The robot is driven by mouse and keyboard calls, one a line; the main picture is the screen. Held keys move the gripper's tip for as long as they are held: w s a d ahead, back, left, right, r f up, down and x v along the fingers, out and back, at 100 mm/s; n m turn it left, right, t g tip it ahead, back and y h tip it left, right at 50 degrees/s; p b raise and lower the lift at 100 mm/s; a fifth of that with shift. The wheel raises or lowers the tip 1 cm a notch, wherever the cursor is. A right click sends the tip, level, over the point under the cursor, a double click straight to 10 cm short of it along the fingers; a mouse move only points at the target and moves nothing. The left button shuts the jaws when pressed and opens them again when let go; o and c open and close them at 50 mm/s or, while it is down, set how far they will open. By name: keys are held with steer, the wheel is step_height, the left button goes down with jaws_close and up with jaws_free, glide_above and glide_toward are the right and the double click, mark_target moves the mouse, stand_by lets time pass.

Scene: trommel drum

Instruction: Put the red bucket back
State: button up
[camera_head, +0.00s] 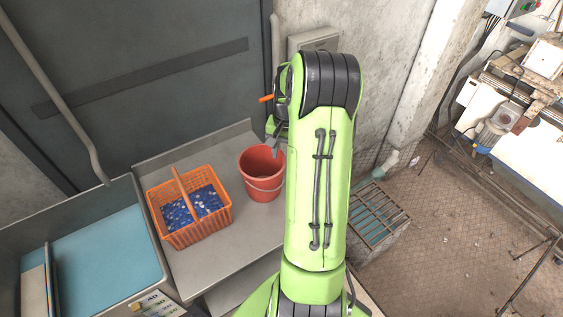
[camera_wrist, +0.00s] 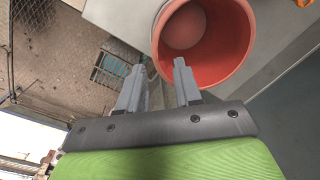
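The red bucket (camera_head: 262,178) stands upright on the grey metal counter, its thin wire handle hanging down across its front. Its inside looks empty in the wrist view (camera_wrist: 228,70). My gripper (camera_head: 273,137) is at the bucket's back right edge, partly hidden by my arm in the head view. In the wrist view my gripper (camera_wrist: 159,68) is open, with a gap between its fingers. One finger overlaps the bucket's opening and the other lies outside it, so the rim runs between them. I cannot tell whether either finger touches the bucket.
An orange basket (camera_head: 166,212) of blue and pale small pieces stands left of the bucket on the counter (camera_head: 222,262). A blue-bottomed basin (camera_head: 105,255) lies further left. A dark wall panel (camera_head: 130,60) stands behind.

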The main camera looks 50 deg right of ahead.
steer(key=shift+a+r, duration=0.15)
steer(key=shift+r, duration=0.35)
steer(key=a+r+n+t+h, duration=0.15)
steer(key=a+r+n, duration=0.35)
steer(key=a+r, duration=0.9)
steer(key=s+a+r+n+t, duration=0.1)
steer(key=s+a+n+t, duration=0.2)
steer(key=s+a+n, duration=0.4)
steer(key=s+a+y, duration=0.1)
steer(key=s+a, duration=0.6)
steer(key=shift+a+r, duration=0.4)
